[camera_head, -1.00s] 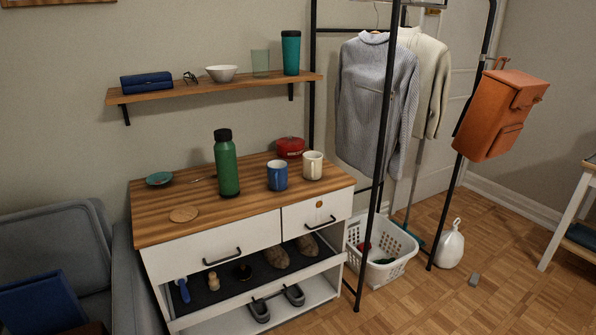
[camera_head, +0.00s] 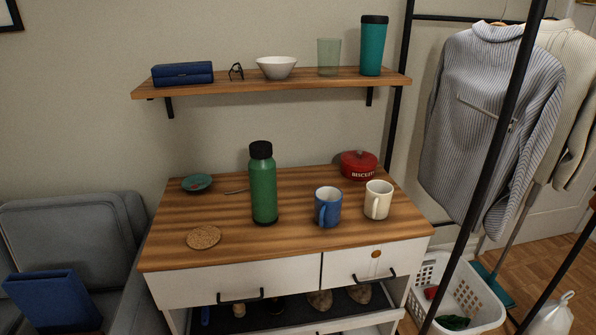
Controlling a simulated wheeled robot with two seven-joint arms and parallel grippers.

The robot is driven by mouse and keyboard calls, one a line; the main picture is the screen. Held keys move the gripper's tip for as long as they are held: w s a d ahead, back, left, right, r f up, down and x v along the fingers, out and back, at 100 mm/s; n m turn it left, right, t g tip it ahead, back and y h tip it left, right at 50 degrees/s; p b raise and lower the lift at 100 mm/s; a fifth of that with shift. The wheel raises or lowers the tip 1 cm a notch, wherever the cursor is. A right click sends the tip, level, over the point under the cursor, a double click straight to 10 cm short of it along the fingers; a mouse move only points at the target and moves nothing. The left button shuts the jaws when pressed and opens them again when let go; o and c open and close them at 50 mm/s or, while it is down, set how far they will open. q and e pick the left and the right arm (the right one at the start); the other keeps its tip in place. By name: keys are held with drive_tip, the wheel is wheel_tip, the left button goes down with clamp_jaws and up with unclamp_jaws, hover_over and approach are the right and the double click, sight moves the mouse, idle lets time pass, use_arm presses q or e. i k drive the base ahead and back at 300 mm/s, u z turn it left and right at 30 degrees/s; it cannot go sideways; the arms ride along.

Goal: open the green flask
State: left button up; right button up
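The green flask (camera_head: 263,190) stands upright on the wooden top of the white cabinet, near its middle. Its black cap (camera_head: 261,150) is on. A blue mug (camera_head: 328,206) stands to its right, apart from it. Neither of my grippers shows in the head view.
The wooden cabinet top (camera_head: 220,259) also holds a cork coaster (camera_head: 203,237), a small teal dish (camera_head: 197,182), a cream mug (camera_head: 378,200) and a red tin (camera_head: 358,165). A wall shelf (camera_head: 300,81) hangs above and behind. A black rack post (camera_head: 497,140) stands at the right.

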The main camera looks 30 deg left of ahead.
sight(263, 176)
drive_tip(key=i, duration=0.45)
drive_tip(key=u, duration=1.1)
